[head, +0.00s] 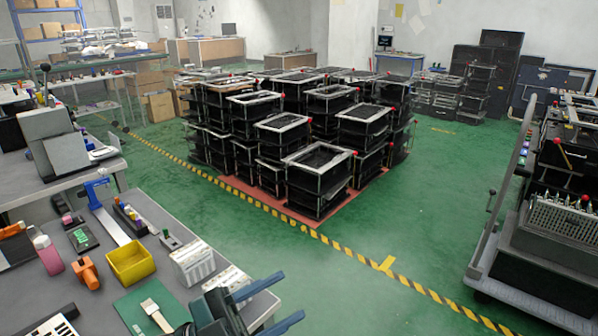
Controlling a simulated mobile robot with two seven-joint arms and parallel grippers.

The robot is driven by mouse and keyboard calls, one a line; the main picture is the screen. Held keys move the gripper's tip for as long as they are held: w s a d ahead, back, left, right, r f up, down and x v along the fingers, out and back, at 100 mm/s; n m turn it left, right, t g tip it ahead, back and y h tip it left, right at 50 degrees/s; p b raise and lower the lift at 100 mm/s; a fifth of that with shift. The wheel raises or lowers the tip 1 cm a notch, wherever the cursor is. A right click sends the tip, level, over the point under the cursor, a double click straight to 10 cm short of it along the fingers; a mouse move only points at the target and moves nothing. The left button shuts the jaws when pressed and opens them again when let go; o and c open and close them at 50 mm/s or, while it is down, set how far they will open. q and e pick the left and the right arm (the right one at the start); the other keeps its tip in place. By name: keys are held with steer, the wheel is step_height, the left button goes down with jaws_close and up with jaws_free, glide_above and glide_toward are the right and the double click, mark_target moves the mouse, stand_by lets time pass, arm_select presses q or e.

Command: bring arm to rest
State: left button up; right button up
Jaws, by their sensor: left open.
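My left gripper (292,295) shows at the bottom of the head view, with two blue-grey fingers spread apart and nothing visible between them. It is over or beside the front right corner of the grey workbench (150,215); its exact height above the bench cannot be told. My right gripper is not in view. A grey machine (55,145) with a black-knobbed lever (45,80) stands at the left, well away from my left gripper.
On the bench near the gripper are a white slotted block (192,262), a yellow bin (130,262), a green board with a brush (150,308) and an orange tool (86,272). Stacked black crates (315,165) stand on the floor. A loaded cart (545,255) is at right. Green floor between is clear.

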arm_select(q)
steer(key=w+a+f+n+t+y, duration=0.1)
steer(key=a+f+n+t+y, duration=0.35)
steer(key=f+n+y, duration=0.3)
steer(key=a+f+n+t+y, duration=0.45)
steer(key=f+n+y, duration=0.25)
steer(key=n, duration=0.2)
steer(key=s+a+f+n+g+y+p, duration=0.1)
steer(key=s+a+f+n+g+y, duration=0.1)
steer(key=s+f+g, duration=0.3)
steer(key=s+f+y, duration=0.1)
steer(key=s+f, duration=0.3)
steer(key=f, duration=0.3)
steer(key=shift+f+g, duration=0.35)
steer(key=shift+g, duration=0.05)
steer(key=shift+s+y, duration=0.1)
steer(key=shift+y, duration=0.15)
